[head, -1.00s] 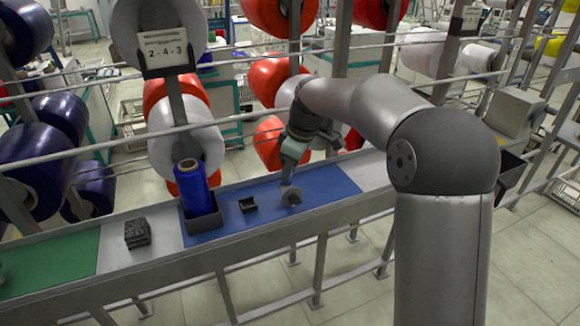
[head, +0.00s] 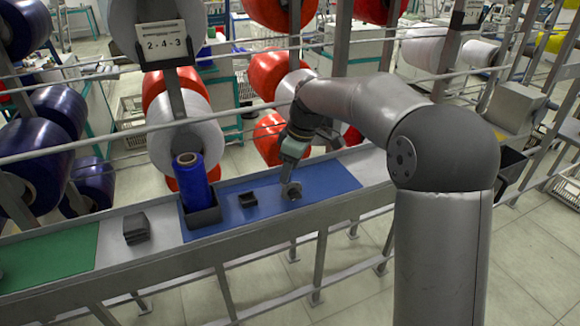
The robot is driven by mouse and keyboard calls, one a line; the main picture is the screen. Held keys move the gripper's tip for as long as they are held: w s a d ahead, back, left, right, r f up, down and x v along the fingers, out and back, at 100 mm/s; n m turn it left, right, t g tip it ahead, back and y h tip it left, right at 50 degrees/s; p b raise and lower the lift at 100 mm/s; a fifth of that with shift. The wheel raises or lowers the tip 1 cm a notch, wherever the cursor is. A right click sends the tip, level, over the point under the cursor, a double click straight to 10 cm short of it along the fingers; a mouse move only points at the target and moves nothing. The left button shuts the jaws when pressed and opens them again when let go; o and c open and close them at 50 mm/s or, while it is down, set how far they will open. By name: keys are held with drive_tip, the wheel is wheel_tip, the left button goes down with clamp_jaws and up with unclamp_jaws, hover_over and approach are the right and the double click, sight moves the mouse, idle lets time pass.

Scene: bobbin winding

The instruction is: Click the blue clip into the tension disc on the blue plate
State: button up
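The blue plate (head: 328,181) lies flat on the long grey bench. A small grey, rounded piece (head: 294,191), which looks like the tension disc, is on its middle part. My gripper (head: 287,184) points down at this piece from above and behind, and its tips are at or very near it. The fingers are too small and too dark to tell whether they are open or shut. I cannot make out a blue clip; it may be hidden at the fingertips. A small black open holder (head: 248,200) sits on the plate to the left of my gripper.
A blue bobbin (head: 190,178) stands upright in a black holder (head: 203,218) at the plate's left end. A dark stack (head: 136,228) lies on the bare bench (head: 165,231), beside a green plate (head: 50,262). Rails and large yarn spools stand behind the bench.

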drive_tip(key=v, duration=1.7)
drive_tip(key=shift+r, duration=0.2)
drive_tip(key=shift+d, duration=0.15)
idle(1.0)
